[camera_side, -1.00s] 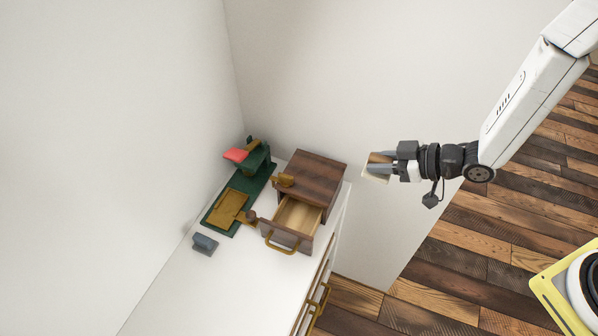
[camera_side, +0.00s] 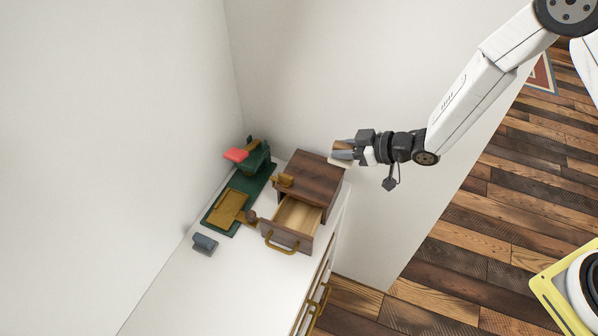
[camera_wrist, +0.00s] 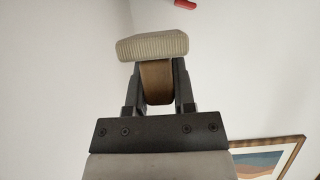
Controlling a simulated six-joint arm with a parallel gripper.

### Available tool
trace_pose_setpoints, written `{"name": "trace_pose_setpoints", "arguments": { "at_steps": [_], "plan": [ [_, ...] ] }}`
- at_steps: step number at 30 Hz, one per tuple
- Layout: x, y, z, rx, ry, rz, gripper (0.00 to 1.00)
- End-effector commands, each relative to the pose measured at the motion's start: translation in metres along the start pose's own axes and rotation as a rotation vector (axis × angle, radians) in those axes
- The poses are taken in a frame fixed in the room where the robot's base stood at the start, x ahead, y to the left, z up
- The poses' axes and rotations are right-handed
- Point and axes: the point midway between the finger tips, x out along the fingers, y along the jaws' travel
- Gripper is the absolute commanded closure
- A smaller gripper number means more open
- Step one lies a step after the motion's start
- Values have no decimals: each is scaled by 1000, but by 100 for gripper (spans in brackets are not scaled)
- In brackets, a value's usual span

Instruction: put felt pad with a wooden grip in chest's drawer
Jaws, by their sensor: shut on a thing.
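The felt pad (camera_wrist: 152,46) is pale and ribbed, with a brown wooden grip (camera_wrist: 156,82). My gripper (camera_side: 342,150) is shut on the wooden grip, and the wrist view shows its two fingers (camera_wrist: 157,75) on either side of it. The held pad shows small in the side view (camera_side: 338,161), in front of the fingers, above or beside the right back corner of the chest. The dark wooden chest (camera_side: 312,178) stands on the white cabinet. Its drawer (camera_side: 298,217) is pulled open toward the front and its visible inside is empty.
A green stand with a red-topped part (camera_side: 236,154) and a brass-coloured plate (camera_side: 228,207) is left of the chest. A small grey block (camera_side: 204,244) lies near the drawer. The white top (camera_side: 185,290) is clear in front.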

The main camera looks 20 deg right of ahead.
Motion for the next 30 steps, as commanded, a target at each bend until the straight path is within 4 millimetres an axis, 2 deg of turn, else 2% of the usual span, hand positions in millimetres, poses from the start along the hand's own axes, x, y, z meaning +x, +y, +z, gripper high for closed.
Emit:
{"name": "trace_pose_setpoints", "arguments": {
  "at_steps": [6, 12, 23, 30],
  "plan": [
    [26, 8, 16, 1, -3, -1, 100],
    [42, 14, 24, 1, -2, -1, 100],
    [48, 16, 26, 1, -2, -1, 100],
    [63, 20, 37, 1, -3, -2, 100]
  ]
}}
